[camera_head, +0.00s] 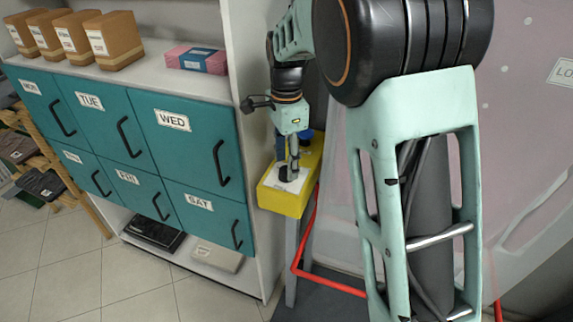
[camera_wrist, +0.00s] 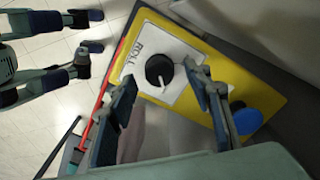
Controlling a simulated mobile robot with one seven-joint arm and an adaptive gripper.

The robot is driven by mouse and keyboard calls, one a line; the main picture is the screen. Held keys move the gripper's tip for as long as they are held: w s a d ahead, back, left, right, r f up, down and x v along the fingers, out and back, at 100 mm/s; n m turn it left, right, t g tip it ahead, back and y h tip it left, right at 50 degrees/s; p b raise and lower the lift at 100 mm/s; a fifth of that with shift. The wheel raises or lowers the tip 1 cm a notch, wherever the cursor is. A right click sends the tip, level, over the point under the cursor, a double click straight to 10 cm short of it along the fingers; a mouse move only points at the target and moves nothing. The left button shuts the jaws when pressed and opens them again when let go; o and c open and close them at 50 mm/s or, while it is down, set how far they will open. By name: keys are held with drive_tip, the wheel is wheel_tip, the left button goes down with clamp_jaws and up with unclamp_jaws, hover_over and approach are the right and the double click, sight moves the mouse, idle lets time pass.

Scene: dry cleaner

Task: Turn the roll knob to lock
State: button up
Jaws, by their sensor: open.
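The roll knob (camera_wrist: 160,70) is a round black dial on a white plate (camera_wrist: 148,47) marked ROLL, on a yellow box (camera_wrist: 203,52). My gripper (camera_wrist: 164,80) is open, with one finger on each side of the knob in the wrist view. A gap shows between the knob and the left finger; the right finger is closer, and I cannot tell if it touches. In the head view my gripper (camera_head: 288,168) points down at the yellow box (camera_head: 284,201), and the knob is largely hidden by the fingers. The knob's lock mark is not readable.
A blue button (camera_wrist: 246,120) sits on the box beside the plate. A teal drawer cabinet (camera_head: 150,150) with black handles stands close to the left of the box. A red tube (camera_head: 330,284) runs below it, and a translucent pinkish panel (camera_head: 520,130) stands at right.

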wheel_tip(320, 180, up, 10)
drive_tip(key=shift+r, duration=0.25)
